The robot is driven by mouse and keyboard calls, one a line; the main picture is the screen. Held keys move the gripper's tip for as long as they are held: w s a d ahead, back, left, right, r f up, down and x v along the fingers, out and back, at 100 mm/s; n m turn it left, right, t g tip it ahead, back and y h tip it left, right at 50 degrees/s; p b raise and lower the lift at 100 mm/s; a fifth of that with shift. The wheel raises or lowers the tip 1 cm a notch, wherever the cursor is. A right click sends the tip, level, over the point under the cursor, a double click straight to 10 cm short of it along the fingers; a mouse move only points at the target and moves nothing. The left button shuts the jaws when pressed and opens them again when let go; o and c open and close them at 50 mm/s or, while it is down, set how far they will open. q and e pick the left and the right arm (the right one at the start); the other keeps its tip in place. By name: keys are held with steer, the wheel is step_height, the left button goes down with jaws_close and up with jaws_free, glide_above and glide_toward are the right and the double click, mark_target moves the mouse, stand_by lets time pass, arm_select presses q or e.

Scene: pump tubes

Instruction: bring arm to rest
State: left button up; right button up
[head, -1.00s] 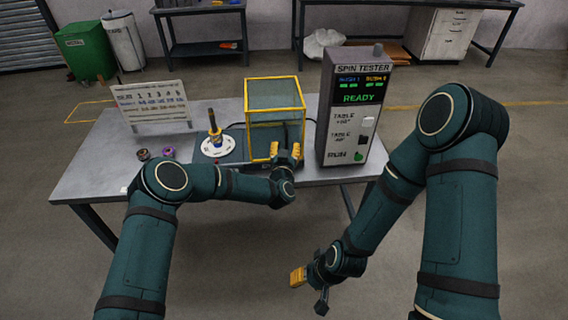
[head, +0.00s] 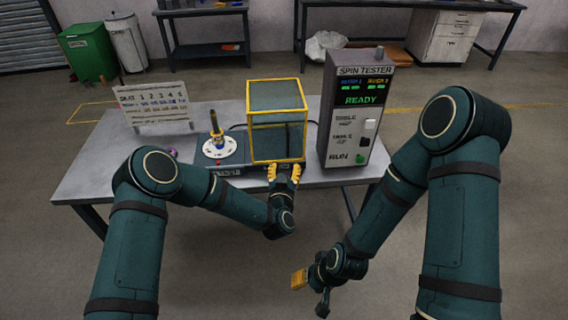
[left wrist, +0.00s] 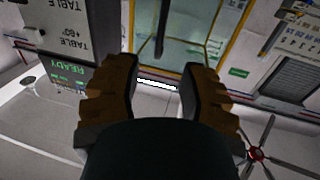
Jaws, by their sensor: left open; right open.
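My left gripper (head: 284,172) is open and empty in the head view, just in front of the yellow-framed glass box (head: 277,122) near the table's front edge. In the left wrist view, the two yellow fingers of my left gripper (left wrist: 160,80) stand apart with nothing between them. My right gripper (head: 299,279) is low in front of the table, off its edge, small and seen from the side. Nothing shows in it.
The table (head: 92,175) carries a white disc with an upright post (head: 217,140), a numbered board (head: 155,105) and a spin tester (head: 350,110) reading READY. A small purple ring (head: 172,153) lies partly behind my left arm. Floor in front is clear.

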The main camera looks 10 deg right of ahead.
arm_select(q)
steer(key=s+a+f+g+h, duration=0.2)
steer(key=s+a+f+g, duration=0.6)
steer(key=s, duration=0.4)
steer(key=s+a+f+n+g, duration=0.2)
steer(key=s+a+g, duration=0.2)
steer(key=s, duration=0.5)
steer(key=s+a+f+n+g+y, duration=0.1)
steer(key=s+a+g, duration=0.3)
steer(key=s, duration=0.5)
steer(key=shift+s+a+f+n+y, duration=0.15)
steer(key=shift+a+f+n+y, duration=0.15)
steer(key=shift+a+f+n, duration=0.2)
